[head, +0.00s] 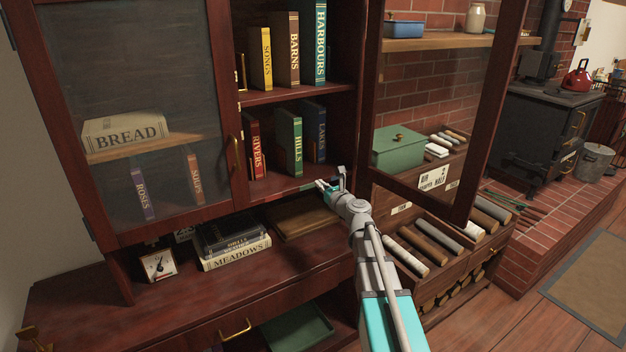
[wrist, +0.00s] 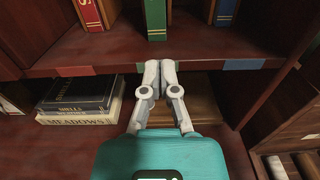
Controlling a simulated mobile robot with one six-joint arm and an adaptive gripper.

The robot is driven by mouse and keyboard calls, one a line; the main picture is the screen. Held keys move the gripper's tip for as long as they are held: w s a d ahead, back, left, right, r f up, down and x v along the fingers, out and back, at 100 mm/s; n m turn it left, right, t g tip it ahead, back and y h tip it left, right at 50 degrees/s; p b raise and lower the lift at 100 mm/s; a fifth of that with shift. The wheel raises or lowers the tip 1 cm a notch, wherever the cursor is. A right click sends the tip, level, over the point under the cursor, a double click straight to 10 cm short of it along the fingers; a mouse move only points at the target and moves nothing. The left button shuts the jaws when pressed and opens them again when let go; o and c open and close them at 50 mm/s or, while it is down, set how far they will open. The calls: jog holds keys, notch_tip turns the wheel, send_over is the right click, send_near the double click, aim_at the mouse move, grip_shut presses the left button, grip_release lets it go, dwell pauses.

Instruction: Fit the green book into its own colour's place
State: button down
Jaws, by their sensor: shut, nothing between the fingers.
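The green book HILLS (head: 290,140) stands upright on the lower open shelf, between the red book RIVERS (head: 253,145) and the blue book LAKES (head: 314,132), with gaps around it. Its lower spine also shows in the wrist view (wrist: 155,20). The shelf's front edge carries a red strip (wrist: 75,71) and a teal-blue strip (wrist: 243,64); a bit of green (wrist: 140,67) shows beside my fingers, which hide the rest. My gripper (wrist: 161,66) is shut and empty at the shelf edge, in front of and apart from the book; it also shows in the head view (head: 328,187).
SONGS (head: 261,60), BARNS (head: 288,50) and HARBOURS (head: 316,45) stand on the shelf above. A glass door (head: 440,110) hangs open at right; the left door (head: 150,70) is closed. Stacked books (head: 235,250) lie below. Bare shelf lies in front of the upright books.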

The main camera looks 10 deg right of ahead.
aim_at(299, 163)
jog(key=shift+v, duration=1.65)
jog(key=shift+s+a+r+p, duration=0.1)
jog(key=shift+a+r+p, duration=0.1)
jog(key=shift+r+p, duration=0.35)
jog(key=shift+s+a+r+p, duration=0.1)
jog(key=shift+a+r+p, duration=0.1)
jog(key=shift+r+p, duration=0.3)
jog(key=shift+w, duration=0.1)
jog(key=x, duration=1.2)
jog(key=shift+w, duration=0.45)
jog(key=shift+w+a, duration=0.25)
jog(key=shift+w, duration=0.2)
